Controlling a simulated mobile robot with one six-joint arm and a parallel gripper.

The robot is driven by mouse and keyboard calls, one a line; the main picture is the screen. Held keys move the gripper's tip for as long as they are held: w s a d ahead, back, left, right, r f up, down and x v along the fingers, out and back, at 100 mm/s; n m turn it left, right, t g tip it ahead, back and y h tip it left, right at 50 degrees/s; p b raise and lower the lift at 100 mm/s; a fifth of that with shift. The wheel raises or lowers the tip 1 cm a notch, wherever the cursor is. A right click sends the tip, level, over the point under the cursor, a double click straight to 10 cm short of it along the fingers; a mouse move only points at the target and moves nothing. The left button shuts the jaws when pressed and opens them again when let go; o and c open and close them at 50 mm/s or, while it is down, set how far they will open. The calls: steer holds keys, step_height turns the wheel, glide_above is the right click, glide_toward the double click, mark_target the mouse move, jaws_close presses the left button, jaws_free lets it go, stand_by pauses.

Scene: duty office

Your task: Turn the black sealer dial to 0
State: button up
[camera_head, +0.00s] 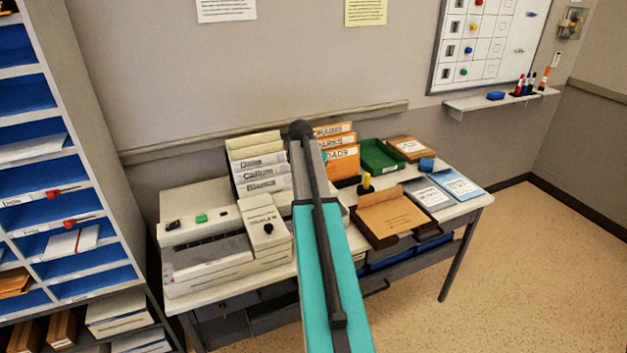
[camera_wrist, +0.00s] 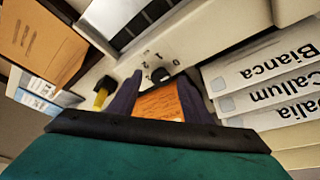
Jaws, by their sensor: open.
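The arm hides the gripper in the head view.
Beige name folders (camera_head: 262,165) and orange folders (camera_head: 342,160) stand close behind. A yellow-handled item (camera_head: 366,183) stands in a black holder to the right. A larger machine with a green button (camera_head: 201,218) is beside the sealer. Brown tray (camera_head: 372,238) is at right.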

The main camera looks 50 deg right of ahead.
steer(key=b+v, duration=0.2)
steer(key=v, duration=1.1)
steer(key=shift+s+a+r, duration=0.15)
steer(key=shift+a+r, duration=0.05)
steer(key=shift+r, duration=0.05)
stand_by(0.6)
